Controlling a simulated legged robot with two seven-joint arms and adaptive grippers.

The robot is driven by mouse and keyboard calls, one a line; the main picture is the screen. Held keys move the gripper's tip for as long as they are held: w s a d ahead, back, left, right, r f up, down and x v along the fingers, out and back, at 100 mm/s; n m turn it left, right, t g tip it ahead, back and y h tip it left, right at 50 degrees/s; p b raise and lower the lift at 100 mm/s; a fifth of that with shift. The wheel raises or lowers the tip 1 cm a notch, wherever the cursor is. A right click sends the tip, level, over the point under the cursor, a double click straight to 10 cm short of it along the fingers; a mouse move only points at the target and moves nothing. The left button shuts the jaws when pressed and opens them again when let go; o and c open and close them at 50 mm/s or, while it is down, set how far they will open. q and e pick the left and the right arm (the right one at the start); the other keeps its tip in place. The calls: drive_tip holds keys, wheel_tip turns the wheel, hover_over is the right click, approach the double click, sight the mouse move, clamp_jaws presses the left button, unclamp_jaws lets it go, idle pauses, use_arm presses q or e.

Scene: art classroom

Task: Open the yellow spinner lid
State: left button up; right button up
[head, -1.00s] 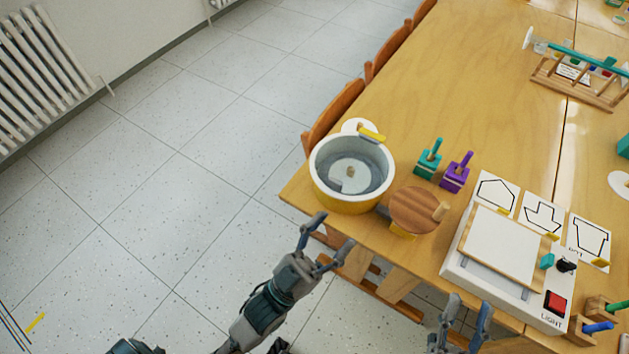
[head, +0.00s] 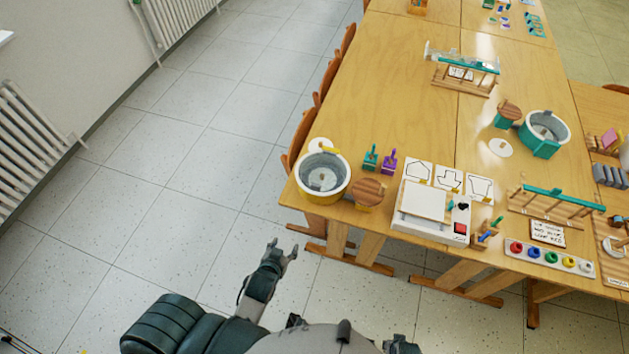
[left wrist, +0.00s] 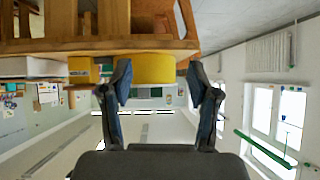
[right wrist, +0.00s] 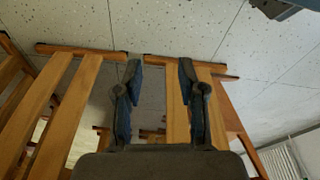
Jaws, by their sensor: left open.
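The yellow spinner (head: 322,196) is a round tub with a yellow base and white rim at the table's near left corner. A small yellow tab (head: 331,151) sits at its back rim. The grey inside and a pale disc show; I cannot tell whether a clear lid covers them. My left gripper (head: 281,249) is open and empty, in front of and below the spinner, apart from it. In the left wrist view the spinner's yellow side (left wrist: 153,68) shows beyond the spread fingers. My right gripper (right wrist: 160,72) is open and empty, low by the table's wooden legs.
A round wooden-topped piece with a peg (head: 368,191) stands right of the spinner. Teal (head: 371,160) and purple (head: 388,164) stamps and a white light box (head: 430,215) follow to the right. Chairs (head: 304,135) line the left edge. The floor at left is clear.

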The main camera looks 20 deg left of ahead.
use_arm(q)
drive_tip(key=w+r+t, duration=0.1)
drive_tip(key=w+t, duration=0.2)
drive_tip(key=w, duration=0.1)
drive_tip(key=t, duration=0.4)
approach(315, 186)
drive_tip(key=shift+h, duration=0.4)
drive_tip(key=w, duration=0.9)
drive_tip(key=shift+w+a+f, duration=0.15)
drive_tip(key=shift+w+f, duration=0.1)
drive_tip(key=shift+f, duration=0.05)
drive_tip(key=shift+w, duration=0.6)
use_arm(e)
drive_tip(key=s+d+f+g, duration=0.1)
drive_tip(key=s+d+f, duration=0.1)
drive_tip(key=s+f, duration=1.3)
drive_tip(key=shift+d+f, duration=0.25)
drive_tip(key=shift+f, duration=0.7)
drive_tip(key=shift+s, duration=0.2)
use_arm(q)
drive_tip(key=shift+c, duration=1.2)
clamp_jaws()
use_arm(e)
drive_tip(key=shift+s, duration=0.1)
